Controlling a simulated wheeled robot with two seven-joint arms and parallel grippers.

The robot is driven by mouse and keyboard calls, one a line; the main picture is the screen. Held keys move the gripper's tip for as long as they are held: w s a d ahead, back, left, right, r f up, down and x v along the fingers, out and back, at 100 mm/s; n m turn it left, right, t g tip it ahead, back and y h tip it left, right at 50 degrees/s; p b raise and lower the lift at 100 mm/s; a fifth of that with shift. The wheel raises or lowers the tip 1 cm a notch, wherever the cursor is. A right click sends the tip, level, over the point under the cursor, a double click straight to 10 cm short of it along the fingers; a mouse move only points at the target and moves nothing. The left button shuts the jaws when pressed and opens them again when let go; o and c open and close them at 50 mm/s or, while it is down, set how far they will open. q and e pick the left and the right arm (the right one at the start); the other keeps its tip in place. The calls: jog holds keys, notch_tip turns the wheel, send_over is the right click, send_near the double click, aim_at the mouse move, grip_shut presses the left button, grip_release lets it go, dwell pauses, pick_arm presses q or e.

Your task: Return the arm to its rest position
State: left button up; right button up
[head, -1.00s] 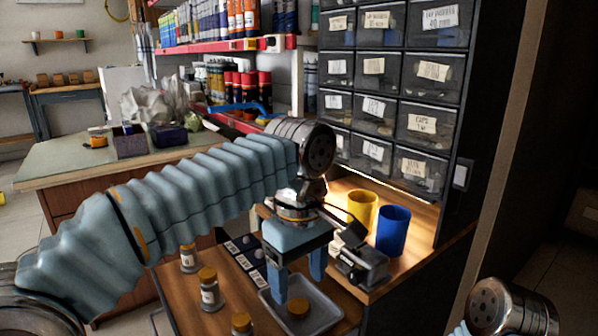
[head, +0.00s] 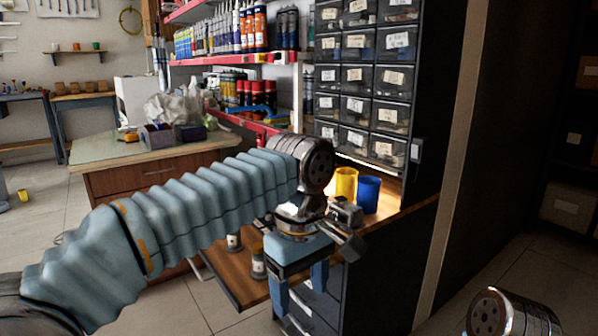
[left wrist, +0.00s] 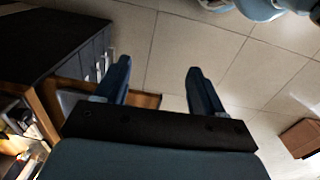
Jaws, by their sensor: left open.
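My left arm reaches in from the left in the head view, its gripper (head: 300,284) pointing down in front of the wooden workbench (head: 400,222). The gripper is open, with its two blue fingers apart and nothing between them. In the left wrist view the open fingers (left wrist: 158,85) have bare floor tiles between and beyond them. A rounded metal part of my right arm shows at the lower right of the head view; the right gripper itself is out of view.
A yellow cup (head: 346,184) and a blue cup (head: 368,194) stand on the bench below the drawer cabinet (head: 362,76). White-labelled jars (head: 258,262) stand on the wooden surface behind my left gripper. Open floor (head: 520,262) lies to the right.

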pick_arm(q)
jog(key=w+a+f+m+g+h+p, duration=0.1)
jog(key=w+f+m+p, duration=0.15)
jog(key=f, duration=1.05)
jog(key=w+a+f+m+h+p, duration=0.1)
jog(key=w+f, duration=0.3)
jog(key=f, duration=0.9)
jog(key=s+a+f+m+h+p, duration=0.1)
jog(key=s+a+f, duration=0.4)
jog(key=s+f, duration=0.3)
jog(key=s+a+f+m+t+h+p, duration=0.1)
jog(key=s+a+f+p, duration=0.1)
jog(key=s+a+f, duration=0.3)
jog(key=s+f, duration=0.3)
jog(key=f, duration=0.3)
jog(key=shift+s+t, duration=0.25)
jog(key=shift+t, duration=0.05)
